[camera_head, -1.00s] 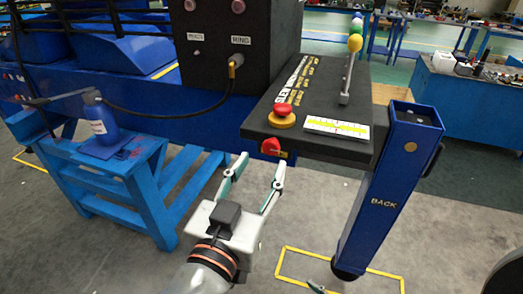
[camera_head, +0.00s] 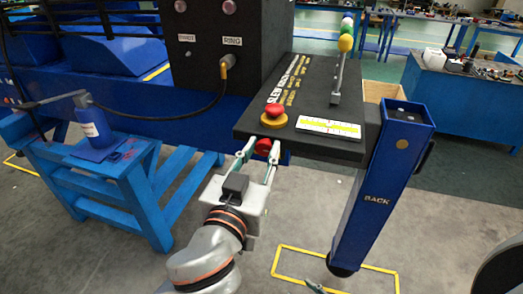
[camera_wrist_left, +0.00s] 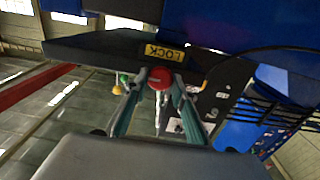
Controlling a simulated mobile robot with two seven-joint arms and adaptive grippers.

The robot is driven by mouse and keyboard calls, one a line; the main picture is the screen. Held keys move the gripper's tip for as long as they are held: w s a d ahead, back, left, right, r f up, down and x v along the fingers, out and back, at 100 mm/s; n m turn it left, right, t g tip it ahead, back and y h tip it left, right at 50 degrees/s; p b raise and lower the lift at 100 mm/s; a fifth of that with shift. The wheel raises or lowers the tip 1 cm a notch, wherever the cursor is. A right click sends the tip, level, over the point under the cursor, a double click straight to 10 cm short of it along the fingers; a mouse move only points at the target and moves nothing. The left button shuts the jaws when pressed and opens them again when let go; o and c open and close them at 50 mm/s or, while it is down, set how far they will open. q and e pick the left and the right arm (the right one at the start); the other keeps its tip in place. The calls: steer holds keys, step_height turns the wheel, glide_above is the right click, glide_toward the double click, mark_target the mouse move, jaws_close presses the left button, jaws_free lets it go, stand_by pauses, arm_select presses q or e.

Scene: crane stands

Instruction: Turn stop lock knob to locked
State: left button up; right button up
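The red stop lock knob (camera_head: 263,146) sits on the front edge of the dark control panel (camera_head: 245,131), below the mushroom button. It also shows in the left wrist view (camera_wrist_left: 160,78), under a yellow LOCK label (camera_wrist_left: 163,52). My left gripper (camera_head: 263,148) is partly open, with one finger on each side of the knob. The wrist view shows narrow gaps beside the knob, and I see no clear grip. The knob's pointer direction is too small to read. Only what looks like a fingertip of my right gripper (camera_head: 315,286) shows at the bottom edge.
A red mushroom button on a yellow base (camera_head: 274,116) stands just above the knob. A lever with coloured balls (camera_head: 341,65) rises behind. A blue post marked BACK (camera_head: 385,175) stands right; a blue stand with a bottle (camera_head: 95,125) is left.

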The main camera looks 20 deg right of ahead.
arm_select(q)
steer(key=shift+m, duration=0.3)
steer(key=m, duration=0.3)
steer(key=shift+m, duration=0.3)
steer(key=m, duration=0.4)
steer(key=shift+s+d+m, duration=0.1)
steer(key=shift+m, duration=0.2)
steer(key=m, duration=0.4)
steer(key=shift+f+m, duration=0.1)
steer(key=shift+m, duration=0.2)
steer(key=shift+f+m, duration=0.1)
steer(key=shift+m, duration=2.1)
steer(key=o, duration=1.1)
steer(key=shift+d, duration=0.1)
